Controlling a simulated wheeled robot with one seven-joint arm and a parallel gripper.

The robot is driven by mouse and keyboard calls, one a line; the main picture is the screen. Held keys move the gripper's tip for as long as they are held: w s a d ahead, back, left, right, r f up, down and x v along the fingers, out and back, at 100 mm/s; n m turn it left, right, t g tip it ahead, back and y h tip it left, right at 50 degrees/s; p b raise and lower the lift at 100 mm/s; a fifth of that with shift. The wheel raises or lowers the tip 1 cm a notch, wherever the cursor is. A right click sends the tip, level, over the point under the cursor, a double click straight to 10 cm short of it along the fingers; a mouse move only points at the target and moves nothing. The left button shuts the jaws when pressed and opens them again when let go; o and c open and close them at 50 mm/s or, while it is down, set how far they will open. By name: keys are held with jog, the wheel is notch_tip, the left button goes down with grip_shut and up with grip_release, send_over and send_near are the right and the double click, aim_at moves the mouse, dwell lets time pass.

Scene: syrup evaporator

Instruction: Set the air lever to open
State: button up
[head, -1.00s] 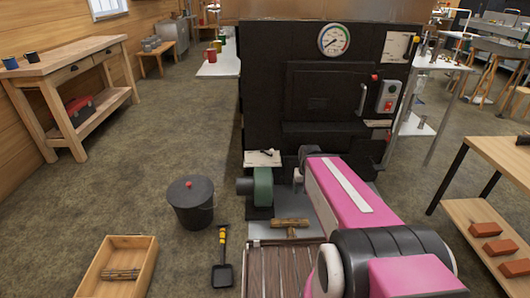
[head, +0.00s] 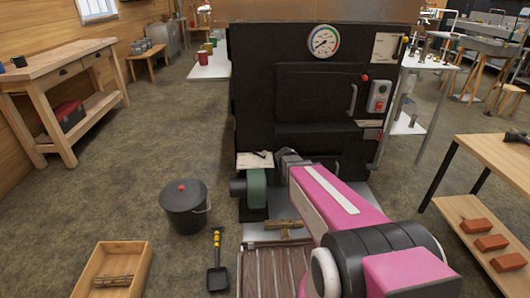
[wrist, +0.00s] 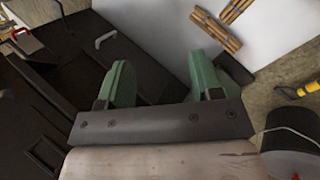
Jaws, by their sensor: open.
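The air lever (head: 262,154) looks like a small dark handle on a pale plate (head: 246,161) at the lower left front of the black evaporator (head: 262,85). Its exact setting is too small to read. I cannot make out the lever in the wrist view.
A lidded black bucket (head: 183,208), a small shovel (head: 217,262) and a wooden box (head: 82,272) stand on the floor to the left. A bench with bricks (head: 480,207) is at right. The left floor is largely clear.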

jog(key=w+a+f+n+t+h, duration=0.1)
jog(key=w+f+n+t+h, duration=0.25)
jog(key=w+n, duration=0.6)
jog(key=w+a+f+n+t, duration=0.3)
jog(key=w+a+n, duration=0.2)
jog(key=w, duration=0.3)
jog(key=w+a+f+n+t+y, duration=0.1)
jog(key=w+a+f+n+t, duration=0.2)
jog(key=w+a+n, duration=0.3)
jog(key=w+a+f+n+t, duration=0.3)
jog(key=w+a+n, duration=0.3)
jog(key=w, duration=0.4)
jog(key=shift+a+n+t, duration=0.2)
jog(key=shift+n+t, duration=0.05)
jog(key=shift+t, duration=0.6)
jog(key=x, duration=1)
jog(key=shift+w+d, duration=0.1)
jog(key=shift+w, duration=0.25)
grip_shut()
